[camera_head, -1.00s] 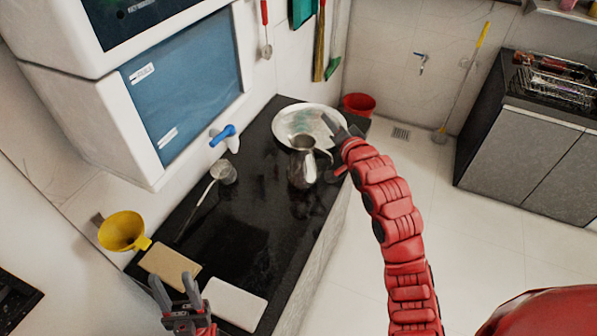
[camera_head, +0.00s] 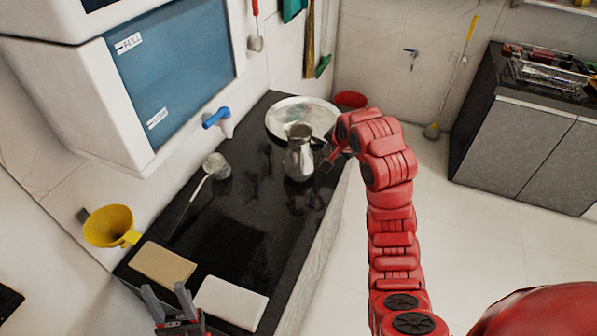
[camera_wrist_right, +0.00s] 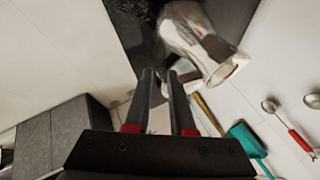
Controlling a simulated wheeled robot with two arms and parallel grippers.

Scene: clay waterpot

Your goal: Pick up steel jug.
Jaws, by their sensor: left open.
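The steel jug (camera_head: 298,158) stands upright on the black counter, in front of the round metal plate. My right gripper (camera_head: 328,155) is at the jug's right, handle side, partly hidden by my red wrist. In the right wrist view the fingers (camera_wrist_right: 163,76) are apart with nothing between them. The jug (camera_wrist_right: 190,32) shows there just beyond and to the right of the fingertips. I cannot tell whether they touch it. My left gripper (camera_head: 165,290) is open and empty at the counter's near end.
The metal plate (camera_head: 290,108) lies behind the jug. A ladle (camera_head: 200,183), yellow funnel (camera_head: 110,226), tan block (camera_head: 163,263) and white block (camera_head: 231,303) are at the left and near end. A water dispenser with blue tap (camera_head: 216,117) overhangs the left side.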

